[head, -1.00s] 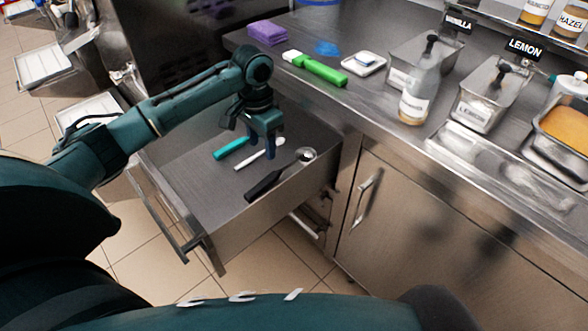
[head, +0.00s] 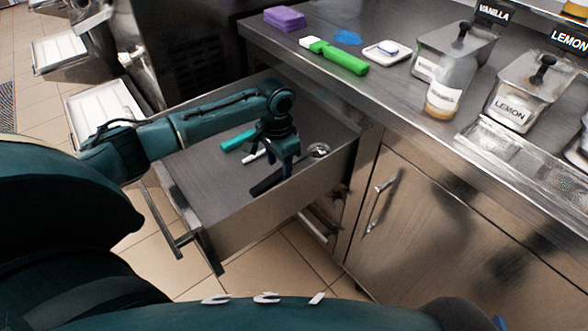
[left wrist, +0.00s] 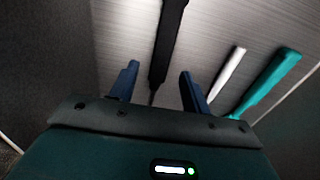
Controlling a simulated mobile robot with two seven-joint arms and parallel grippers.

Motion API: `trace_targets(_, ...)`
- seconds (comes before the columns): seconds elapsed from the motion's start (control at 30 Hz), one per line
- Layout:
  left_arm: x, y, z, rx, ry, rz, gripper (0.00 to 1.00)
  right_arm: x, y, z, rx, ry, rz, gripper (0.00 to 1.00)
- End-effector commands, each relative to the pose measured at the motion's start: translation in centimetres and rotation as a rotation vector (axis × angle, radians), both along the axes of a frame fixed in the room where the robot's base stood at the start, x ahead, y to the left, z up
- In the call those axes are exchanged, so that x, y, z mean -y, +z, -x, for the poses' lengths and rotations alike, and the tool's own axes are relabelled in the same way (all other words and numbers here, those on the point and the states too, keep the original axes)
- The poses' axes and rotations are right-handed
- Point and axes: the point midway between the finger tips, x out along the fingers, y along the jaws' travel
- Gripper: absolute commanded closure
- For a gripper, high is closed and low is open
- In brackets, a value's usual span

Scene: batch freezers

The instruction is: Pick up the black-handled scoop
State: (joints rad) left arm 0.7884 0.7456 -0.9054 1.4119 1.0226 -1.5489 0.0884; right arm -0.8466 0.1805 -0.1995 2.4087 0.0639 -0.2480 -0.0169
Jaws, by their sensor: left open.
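The black-handled scoop lies in the open drawer, its black handle (head: 265,184) toward the drawer front and its round metal bowl (head: 319,150) toward the right wall. My left gripper (head: 287,172) is open and pointing down into the drawer, over the scoop and hiding its middle. In the left wrist view the black handle (left wrist: 169,42) runs between the two blue fingers of the left gripper (left wrist: 158,88), with a finger on either side. I cannot tell the exact height of the fingers over it. My right gripper is not in view.
A teal-handled tool (head: 238,141) and a white-handled tool (head: 258,155) lie beside the scoop in the drawer; both also show in the left wrist view. The drawer's walls are close around my gripper. The counter above holds a green-handled brush (head: 338,57), a bottle and metal tubs.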

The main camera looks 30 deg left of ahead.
Motion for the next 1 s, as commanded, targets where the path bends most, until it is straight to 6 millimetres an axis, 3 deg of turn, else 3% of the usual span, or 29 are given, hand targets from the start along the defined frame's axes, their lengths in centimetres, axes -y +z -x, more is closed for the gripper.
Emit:
trace_targets(0.03, 0.0, -1.2, 0.2, -0.004, 0.000, -0.002, 0.53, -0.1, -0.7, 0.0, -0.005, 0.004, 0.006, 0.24)
trace_targets(0.2, 0.0, -3.3, 0.2, -0.002, 0.001, -0.001, 0.53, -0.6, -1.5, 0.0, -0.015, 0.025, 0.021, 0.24)
trace_targets(0.5, 0.0, -3.7, 0.2, -0.001, 0.000, -0.001, 0.53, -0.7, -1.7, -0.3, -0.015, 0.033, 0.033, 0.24)
trace_targets(1.0, 0.0, -3.7, 0.2, -0.001, 0.000, -0.001, 0.93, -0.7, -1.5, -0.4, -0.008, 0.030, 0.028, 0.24)
